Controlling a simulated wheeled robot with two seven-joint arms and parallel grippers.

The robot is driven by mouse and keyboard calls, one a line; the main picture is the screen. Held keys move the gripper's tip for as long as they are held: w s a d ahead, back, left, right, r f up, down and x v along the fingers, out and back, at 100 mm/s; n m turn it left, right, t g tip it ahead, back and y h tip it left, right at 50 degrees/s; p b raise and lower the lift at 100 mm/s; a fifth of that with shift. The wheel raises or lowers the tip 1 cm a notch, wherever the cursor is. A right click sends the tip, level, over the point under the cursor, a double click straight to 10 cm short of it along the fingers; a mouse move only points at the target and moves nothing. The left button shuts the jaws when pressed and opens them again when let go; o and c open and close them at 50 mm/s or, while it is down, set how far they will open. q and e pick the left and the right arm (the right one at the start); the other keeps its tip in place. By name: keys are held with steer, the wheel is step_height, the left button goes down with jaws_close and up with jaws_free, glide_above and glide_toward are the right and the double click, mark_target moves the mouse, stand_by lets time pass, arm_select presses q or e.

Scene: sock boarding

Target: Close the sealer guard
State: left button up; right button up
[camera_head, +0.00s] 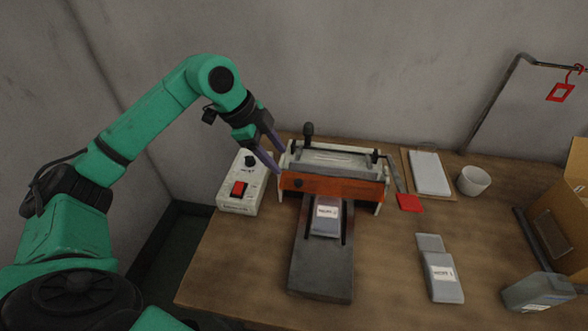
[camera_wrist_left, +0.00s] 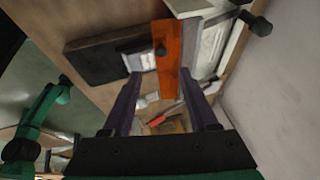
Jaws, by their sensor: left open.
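The sealer (camera_head: 335,160) stands near the back of the table, with a pale frame and a dark upright knob. Its orange guard (camera_head: 335,189) spans the front, over the far end of a dark sloping tray (camera_head: 320,265). A labelled grey packet (camera_head: 325,217) lies on the tray, by the guard's lower edge. My left gripper (camera_head: 280,161) is open and empty, with its purple fingers at the guard's left end. In the left wrist view, the orange guard (camera_wrist_left: 167,50) appears between and beyond the fingertips (camera_wrist_left: 160,74); contact cannot be told. My right gripper is out of view.
A control box (camera_head: 238,190) with a red switch sits left of the sealer. To its right are a red tag (camera_head: 409,202), a white pad (camera_head: 429,173), a cup (camera_head: 473,181), another packet (camera_head: 442,275) and a cardboard box (camera_head: 560,225). The wall stands close behind.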

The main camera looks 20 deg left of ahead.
mark_target(298, 181)
arm_select(q)
steer(key=p+x, duration=0.2)
steer(key=x, duration=0.7)
steer(key=shift+w+d+f, duration=0.1)
steer(key=shift+w+f, duration=0.15)
steer(key=shift+f, duration=0.05)
steer(key=shift+d+f, duration=0.1)
steer(key=shift+f, duration=0.25)
jaws_close()
